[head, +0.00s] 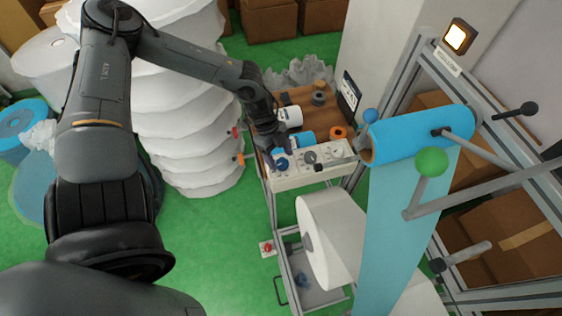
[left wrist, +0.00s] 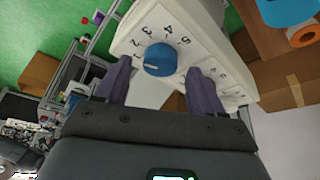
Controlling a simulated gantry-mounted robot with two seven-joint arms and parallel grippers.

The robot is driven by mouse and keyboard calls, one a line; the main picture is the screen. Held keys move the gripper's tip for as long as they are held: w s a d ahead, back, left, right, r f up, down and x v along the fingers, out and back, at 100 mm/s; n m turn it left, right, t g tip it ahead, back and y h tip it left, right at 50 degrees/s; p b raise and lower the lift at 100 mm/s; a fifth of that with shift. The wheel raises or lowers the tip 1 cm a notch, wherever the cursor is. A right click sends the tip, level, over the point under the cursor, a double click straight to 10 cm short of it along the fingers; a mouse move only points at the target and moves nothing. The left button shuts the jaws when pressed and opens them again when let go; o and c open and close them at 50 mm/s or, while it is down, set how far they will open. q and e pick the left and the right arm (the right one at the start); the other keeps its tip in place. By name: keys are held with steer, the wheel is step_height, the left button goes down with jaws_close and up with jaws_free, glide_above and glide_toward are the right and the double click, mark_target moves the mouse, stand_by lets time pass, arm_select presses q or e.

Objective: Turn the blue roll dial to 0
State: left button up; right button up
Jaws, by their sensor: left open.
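The blue roll dial (head: 282,163) sits at the left end of a white control panel (head: 290,182) in the head view. In the left wrist view the blue dial (left wrist: 160,58) is a round knob with a pale mark on its face, ringed by printed digits; 3, 4 and 5 are readable. I cannot tell which digit the mark points to. My left gripper (head: 276,153) is over the dial. Its open purple-grey fingers (left wrist: 159,70) stand on either side of the dial with visible gaps, and I see no contact. My right gripper is not in view.
A dark knob (head: 310,157) and a white dial (head: 337,150) share the panel. Behind are an orange roll (head: 338,132) and a blue roll (head: 307,138). A large blue film roll (head: 415,135) and metal frame stand right; stacked white rolls (head: 185,120) stand left.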

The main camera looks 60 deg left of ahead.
arm_select(q)
steer(key=shift+b+x, duration=0.3)
steer(key=shift+x, duration=0.5)
steer(key=shift+c, duration=0.2)
steer(key=shift+d, duration=0.1)
steer(key=c, duration=1)
